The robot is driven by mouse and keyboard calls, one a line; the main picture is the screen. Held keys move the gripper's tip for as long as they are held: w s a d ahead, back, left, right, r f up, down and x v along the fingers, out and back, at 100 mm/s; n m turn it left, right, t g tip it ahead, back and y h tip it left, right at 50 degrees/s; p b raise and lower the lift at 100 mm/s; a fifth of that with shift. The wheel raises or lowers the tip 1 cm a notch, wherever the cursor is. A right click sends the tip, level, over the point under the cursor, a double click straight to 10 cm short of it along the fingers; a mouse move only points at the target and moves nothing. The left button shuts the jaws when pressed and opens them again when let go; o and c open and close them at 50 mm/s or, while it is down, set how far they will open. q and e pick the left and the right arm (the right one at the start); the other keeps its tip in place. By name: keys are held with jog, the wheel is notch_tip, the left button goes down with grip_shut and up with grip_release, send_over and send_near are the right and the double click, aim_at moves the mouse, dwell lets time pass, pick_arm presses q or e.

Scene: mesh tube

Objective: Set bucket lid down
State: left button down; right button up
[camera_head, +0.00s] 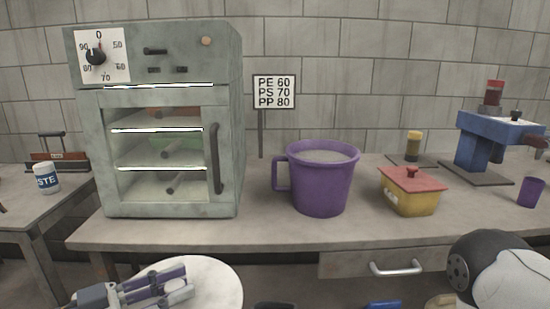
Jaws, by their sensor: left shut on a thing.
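The bucket lid, a pale round disc (218,283), shows at the bottom left, in front of the table's front edge and cut off by the bottom of the view. My left gripper (182,284) comes in from the left and lies over the disc, shut on it. The spot where the fingers grip the lid is hidden by the fingers. What lies under the lid is out of sight. My right gripper is not in view; only a black and white part of my right arm shows at the bottom right.
On the table (260,228) stand a grey oven (225,120), a purple mug (325,185), a yellow box with a red lid (410,195) and a blue machine (480,145). A drawer handle (396,268) juts from the front. A side table (35,212) holds a white cup (46,179).

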pick_arm(q)
jog(key=s+f, duration=0.1)
jog(key=s, duration=0.1)
jog(key=s+a+f, duration=0.1)
jog(key=s, duration=0.2)
jog(key=shift+s+a+f, duration=0.15)
jog(key=shift+s+f, duration=0.2)
jog(key=shift+f, duration=0.05)
jog(key=shift+w, duration=0.1)
